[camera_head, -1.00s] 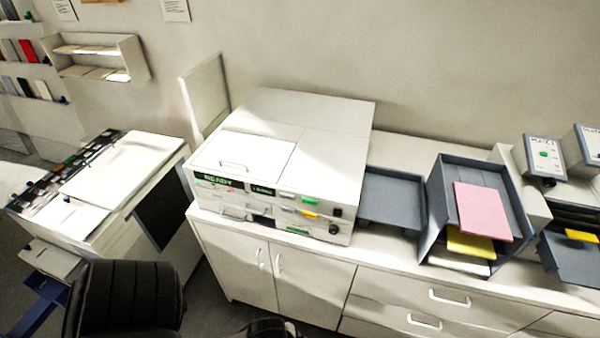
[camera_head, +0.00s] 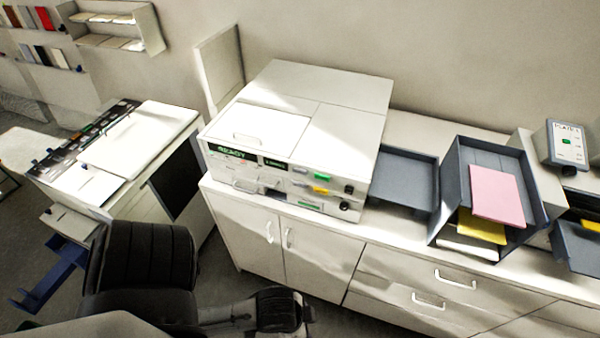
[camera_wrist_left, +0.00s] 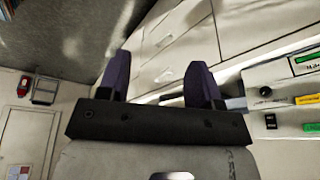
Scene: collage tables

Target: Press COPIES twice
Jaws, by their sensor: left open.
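The white copier (camera_head: 345,135) stands on the counter in the head view. Its front panel carries a dark display reading READY (camera_head: 232,153) and a smaller dark display (camera_head: 274,163). To their right are a pale button (camera_head: 300,170), a green button (camera_head: 323,177) and a yellow button (camera_head: 321,190). The labels are too small for me to tell which one is COPIES. In the left wrist view my left gripper (camera_wrist_left: 160,78) is open and empty, with part of a panel (camera_wrist_left: 285,100) at the right edge, apart from the fingers. My right gripper is out of view.
A grey tray (camera_head: 405,182) sits right of the copier, then a grey bin (camera_head: 455,190) with pink (camera_head: 497,195) and yellow sheets. White cabinets (camera_head: 250,230) with handles run below. A second machine (camera_head: 150,140) stands at the left. A wall shelf (camera_head: 110,30) hangs behind it.

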